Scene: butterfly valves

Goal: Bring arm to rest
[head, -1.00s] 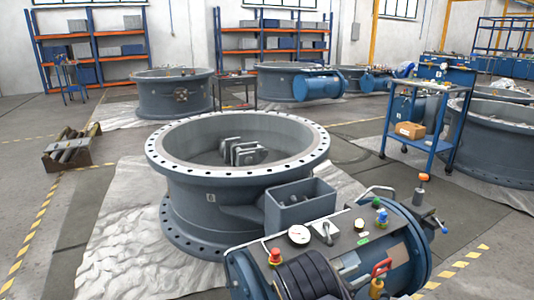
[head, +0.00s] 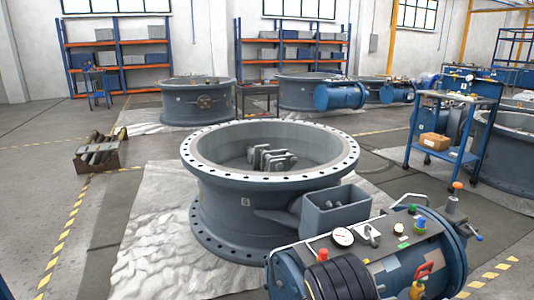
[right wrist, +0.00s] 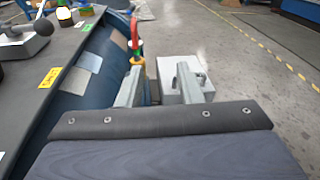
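My right gripper (right wrist: 160,76) shows in the right wrist view with its two grey fingers apart and nothing clearly held between them. It is beside the blue cylindrical actuator (right wrist: 92,88), to the right of its dark top panel. A red-handled lever (right wrist: 134,34) with a yellow base stands just beyond the left finger. In the head view the actuator (head: 452,262) is at the lower right, with the red lever (head: 422,272) near the bottom edge. Neither gripper shows in the head view, and my left gripper is out of sight.
A large grey flanged valve ring (head: 245,205) stands on a pale sheet (head: 150,235) in the middle. A blue cart (head: 457,125) with a cardboard box (head: 435,141) is at the right.

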